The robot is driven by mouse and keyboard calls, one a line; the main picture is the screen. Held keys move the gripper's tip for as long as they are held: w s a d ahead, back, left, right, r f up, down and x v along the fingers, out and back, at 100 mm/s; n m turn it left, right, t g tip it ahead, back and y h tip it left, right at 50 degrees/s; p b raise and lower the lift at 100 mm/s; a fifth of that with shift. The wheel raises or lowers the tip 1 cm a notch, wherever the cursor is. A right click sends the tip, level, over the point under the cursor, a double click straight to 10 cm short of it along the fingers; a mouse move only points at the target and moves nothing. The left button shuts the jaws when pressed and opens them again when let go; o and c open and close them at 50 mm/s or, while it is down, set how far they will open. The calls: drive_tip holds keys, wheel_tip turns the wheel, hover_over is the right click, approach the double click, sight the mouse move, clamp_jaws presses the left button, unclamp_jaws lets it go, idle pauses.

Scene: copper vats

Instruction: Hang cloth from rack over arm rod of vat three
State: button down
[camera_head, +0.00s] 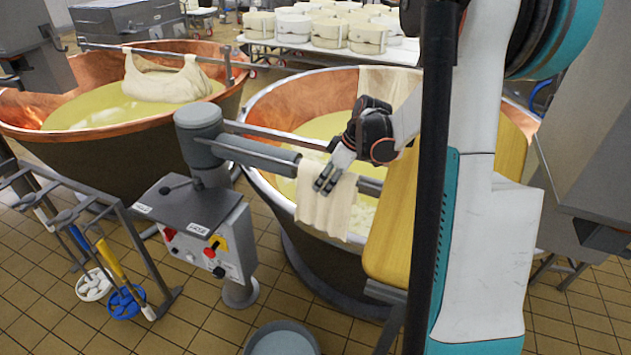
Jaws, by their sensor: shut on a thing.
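A cream cloth (325,212) hangs over the grey arm rod (260,155), which reaches from a grey post (199,128) across the near side of the middle copper vat (278,103). Its front part hangs down in front of the vat's rim. My gripper (326,182) is at the cloth's upper right part, just at the rod, fingers pointing down and shut on the cloth. The part of the cloth behind the rod is mostly hidden. The vat holds yellowish liquid. The label on the control box is too small to read surely.
A second cloth (388,86) lies over the vat's far rim. The left vat (120,158) has a cloth bundle (164,80) hung from a bar. A control box (205,238), a tool rack with brushes (120,275) and a bucket (282,340) stand in front. A yellow board (395,215) is at right.

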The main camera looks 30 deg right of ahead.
drive_tip(key=c, duration=0.9)
unclamp_jaws()
wheel_tip(320, 180, up, 10)
drive_tip(key=shift+s+a+r, duration=0.1)
drive_tip(key=shift+r, duration=0.05)
